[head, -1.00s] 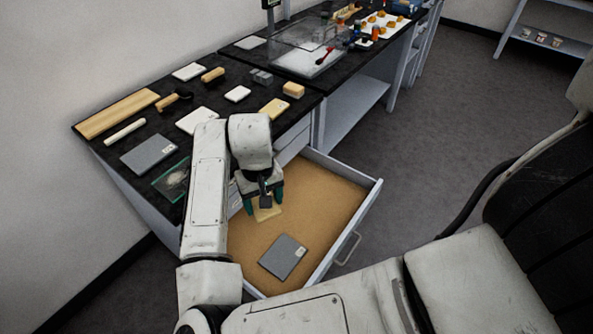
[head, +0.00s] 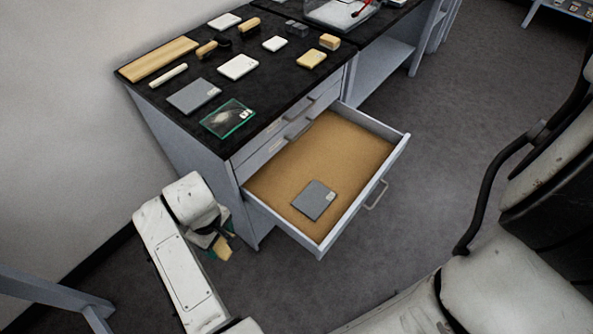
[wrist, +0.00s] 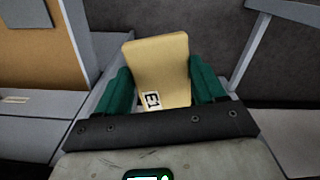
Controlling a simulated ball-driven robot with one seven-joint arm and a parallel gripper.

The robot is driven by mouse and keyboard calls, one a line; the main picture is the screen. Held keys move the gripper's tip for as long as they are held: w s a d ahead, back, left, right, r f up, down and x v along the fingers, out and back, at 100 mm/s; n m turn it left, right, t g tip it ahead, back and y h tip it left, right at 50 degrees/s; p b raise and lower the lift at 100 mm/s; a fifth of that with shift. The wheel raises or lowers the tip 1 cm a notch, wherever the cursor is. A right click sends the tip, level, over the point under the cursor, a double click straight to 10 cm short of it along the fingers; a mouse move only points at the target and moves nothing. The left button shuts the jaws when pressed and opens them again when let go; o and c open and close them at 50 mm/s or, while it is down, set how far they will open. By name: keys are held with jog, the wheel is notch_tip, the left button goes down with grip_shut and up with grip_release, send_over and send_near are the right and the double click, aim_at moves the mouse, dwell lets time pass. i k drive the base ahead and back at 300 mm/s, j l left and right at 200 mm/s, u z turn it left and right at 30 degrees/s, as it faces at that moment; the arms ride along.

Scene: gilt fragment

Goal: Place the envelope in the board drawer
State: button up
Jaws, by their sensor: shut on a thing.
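A tan envelope (wrist: 160,70) with a small black-and-white label is held between the green fingers of my gripper (wrist: 162,88) in the wrist view. In the head view my gripper (head: 219,243) and the envelope's tan edge (head: 224,249) are low, outside the drawer and left of its front corner. The board drawer (head: 345,157) is pulled open, with a tan bottom. My wrist hides part of the envelope in the head view.
The black countertop (head: 262,95) above the drawer holds a grey board (head: 194,96), a green-edged glass plate (head: 228,118), a tan flat packet (head: 311,60) and brushes. Closed drawers sit above the open one. Dark floor is free right of the cabinet.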

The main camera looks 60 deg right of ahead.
aim_at(361, 154)
jog(key=j+z, duration=0.4)
jog(key=i+j+z, duration=0.1)
jog(key=j+z, duration=0.35)
